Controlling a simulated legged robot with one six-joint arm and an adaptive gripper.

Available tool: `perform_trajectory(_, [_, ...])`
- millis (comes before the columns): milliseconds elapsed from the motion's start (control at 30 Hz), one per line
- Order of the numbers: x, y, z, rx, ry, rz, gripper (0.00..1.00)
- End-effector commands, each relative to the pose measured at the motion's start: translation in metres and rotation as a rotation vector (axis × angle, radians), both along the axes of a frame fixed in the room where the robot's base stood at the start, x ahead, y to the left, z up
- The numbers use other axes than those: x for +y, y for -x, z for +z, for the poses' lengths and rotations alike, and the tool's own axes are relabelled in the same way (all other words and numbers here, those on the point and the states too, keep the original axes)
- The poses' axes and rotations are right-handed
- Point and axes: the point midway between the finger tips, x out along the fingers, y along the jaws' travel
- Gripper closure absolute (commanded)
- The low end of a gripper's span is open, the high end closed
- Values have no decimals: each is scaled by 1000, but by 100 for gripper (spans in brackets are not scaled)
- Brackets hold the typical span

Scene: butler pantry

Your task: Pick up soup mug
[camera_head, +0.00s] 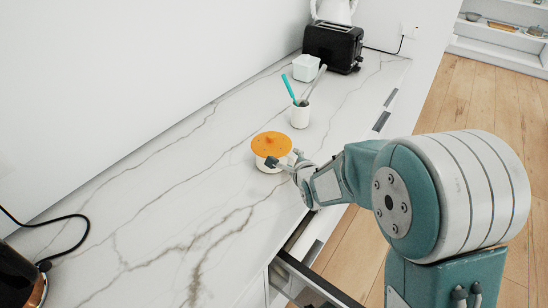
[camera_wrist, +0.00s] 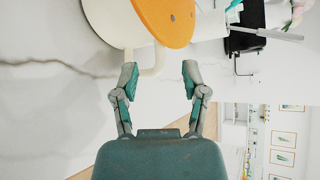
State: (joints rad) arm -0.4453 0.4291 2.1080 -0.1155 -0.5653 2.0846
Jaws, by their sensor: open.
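The soup mug is a white cup (camera_head: 267,164) with an orange lid (camera_head: 271,144), standing upright on the marble counter in the head view. In the wrist view its white body (camera_wrist: 105,20), orange lid (camera_wrist: 168,18) and white handle (camera_wrist: 152,62) fill the upper middle. My gripper (camera_head: 284,160) is at the right front side of the mug. In the wrist view my gripper (camera_wrist: 160,72) is open, with its fingers on either side of the handle's outer end. Nothing is held. I cannot tell whether a finger touches the mug.
A white utensil holder (camera_head: 300,115) with a teal and a grey utensil stands behind the mug. Farther back are a white square container (camera_head: 306,68) and a black toaster (camera_head: 333,46). A drawer (camera_head: 315,278) stands open below the front edge. The counter (camera_head: 150,220) left of the mug is clear.

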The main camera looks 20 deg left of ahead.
Motion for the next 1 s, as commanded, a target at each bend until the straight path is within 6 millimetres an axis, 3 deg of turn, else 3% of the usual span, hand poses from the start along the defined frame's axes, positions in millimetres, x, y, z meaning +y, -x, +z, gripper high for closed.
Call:
perform_trajectory(200, [12, -22, -13, 1, 1, 1, 43])
perform_trajectory(467, [12, -24, -13, 0, 1, 0, 43])
perform_trajectory(500, [12, -24, -13, -1, 0, 1, 52])
perform_trajectory(600, [12, -24, -13, 0, 1, 0, 96])
perform_trajectory(633, [12, -24, -13, 0, 1, 0, 100])
perform_trajectory(1000, [13, -24, -15, 3, 3, 1, 100])
